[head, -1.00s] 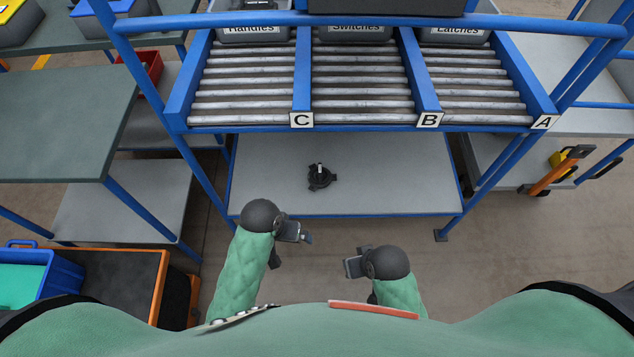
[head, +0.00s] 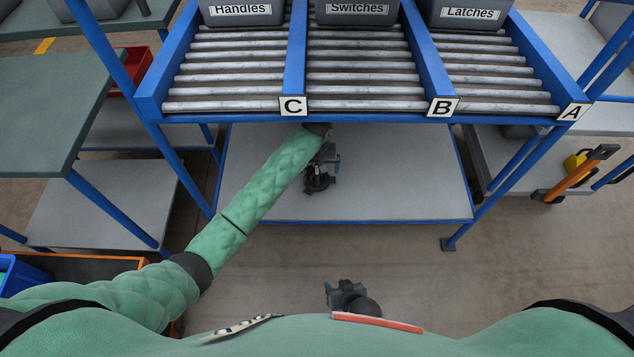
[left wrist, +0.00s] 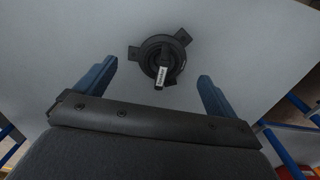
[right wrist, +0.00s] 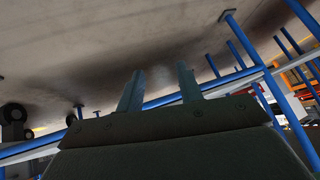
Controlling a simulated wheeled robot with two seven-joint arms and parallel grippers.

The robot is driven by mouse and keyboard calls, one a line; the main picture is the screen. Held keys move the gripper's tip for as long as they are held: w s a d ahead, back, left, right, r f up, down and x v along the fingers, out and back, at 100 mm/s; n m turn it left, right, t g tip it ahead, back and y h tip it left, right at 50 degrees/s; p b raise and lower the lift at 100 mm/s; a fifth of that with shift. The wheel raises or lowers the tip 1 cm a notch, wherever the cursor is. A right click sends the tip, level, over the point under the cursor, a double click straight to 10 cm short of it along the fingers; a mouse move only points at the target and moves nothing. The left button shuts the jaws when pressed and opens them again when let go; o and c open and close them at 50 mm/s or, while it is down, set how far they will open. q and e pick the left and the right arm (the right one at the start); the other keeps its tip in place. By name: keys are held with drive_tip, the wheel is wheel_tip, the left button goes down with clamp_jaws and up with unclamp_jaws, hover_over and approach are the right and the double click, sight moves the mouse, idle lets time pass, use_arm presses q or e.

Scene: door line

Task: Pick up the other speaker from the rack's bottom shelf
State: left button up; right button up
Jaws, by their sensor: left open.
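The speaker (head: 318,182) is a small black round part with lugs, lying on the rack's grey bottom shelf (head: 400,180). In the left wrist view the speaker (left wrist: 163,58) shows whole, with a white label on it, ahead of and between the two fingers. My left gripper (head: 330,163) is open above the speaker, close to it in the head view and partly covering it; the fingers (left wrist: 157,88) do not enclose it. My right gripper (head: 338,290) is low, in front of the rack and away from the shelf. Its fingers (right wrist: 160,85) stand apart with nothing between them.
Above the shelf are roller lanes marked C (head: 293,106), B (head: 443,107) and A (head: 574,112), with grey bins at the back. The blue rack post (head: 190,180) stands left of my left arm. The shelf right of the speaker is clear.

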sight(317, 170)
use_arm(q)
drive_tip(key=shift+w+a+f, duration=0.1)
drive_tip(key=shift+w+f, duration=0.05)
drive_tip(key=shift+w, duration=0.35)
drive_tip(key=shift+w+a+f, duration=0.1)
drive_tip(key=shift+w, duration=0.4)
drive_tip(key=shift+w+f, duration=0.15)
drive_tip(key=shift+f, duration=0.05)
drive_tip(key=shift+f+b, duration=0.7)
drive_tip(key=shift+f, duration=3)
drive_tip(key=c, duration=1.2)
use_arm(e)
drive_tip(key=f, duration=0.3)
drive_tip(key=shift+s+a, duration=0.15)
drive_tip(key=shift+s, duration=0.05)
